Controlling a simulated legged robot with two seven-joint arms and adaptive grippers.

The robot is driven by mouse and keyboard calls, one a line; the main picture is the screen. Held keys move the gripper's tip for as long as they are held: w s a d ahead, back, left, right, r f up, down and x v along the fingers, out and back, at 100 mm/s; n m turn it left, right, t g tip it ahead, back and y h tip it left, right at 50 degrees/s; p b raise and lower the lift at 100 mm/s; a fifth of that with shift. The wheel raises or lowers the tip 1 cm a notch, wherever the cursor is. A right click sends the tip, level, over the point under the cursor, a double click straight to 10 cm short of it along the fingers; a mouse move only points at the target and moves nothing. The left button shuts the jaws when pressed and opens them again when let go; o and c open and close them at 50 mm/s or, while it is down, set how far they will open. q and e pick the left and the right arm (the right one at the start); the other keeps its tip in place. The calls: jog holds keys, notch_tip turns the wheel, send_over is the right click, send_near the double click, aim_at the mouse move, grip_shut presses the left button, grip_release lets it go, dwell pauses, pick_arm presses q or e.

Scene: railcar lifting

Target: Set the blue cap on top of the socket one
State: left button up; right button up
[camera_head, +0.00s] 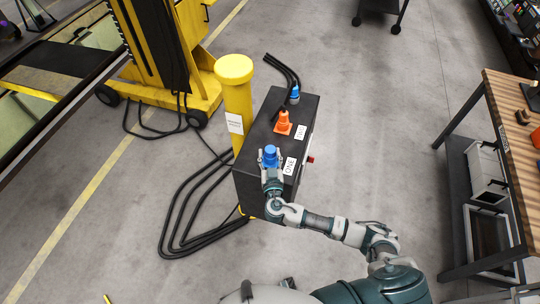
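The blue cap (270,154) stands upright at the near end of the dark box (250,186), beside the ONE label (289,166). My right gripper (270,161) has its fingers on both sides of the cap and appears shut on it. Socket one is hidden beneath the cap and gripper, so I cannot tell whether the cap touches it. An orange cone-shaped cap (283,123) sits farther along the box, beside a second label (300,132). My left gripper is not in view.
A smaller blue piece (294,95) with black cables is at the box's far end. A yellow post (236,100) stands close at the left. Cables (180,215) lie on the floor. A wooden workbench (510,125) is at the right, with clear floor between.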

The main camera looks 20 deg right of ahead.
jog(key=shift+s+f, duration=0.1)
jog(key=shift+f, duration=0.35)
jog(key=shift+d+f, duration=0.1)
jog(key=shift+d, duration=0.1)
jog(key=shift+r+p, duration=0.4)
jog(key=shift+p, duration=0.05)
jog(key=shift+r+p, duration=0.45)
jog(key=shift+p, duration=0.15)
jog(key=s+a+b, duration=0.2)
jog(key=s, duration=0.9)
jog(key=shift+s+a+r, duration=0.2)
jog(key=shift+s+a, duration=0.1)
jog(key=shift+s, duration=0.1)
jog(key=shift+d+f, duration=0.1)
jog(key=shift+d, duration=0.2)
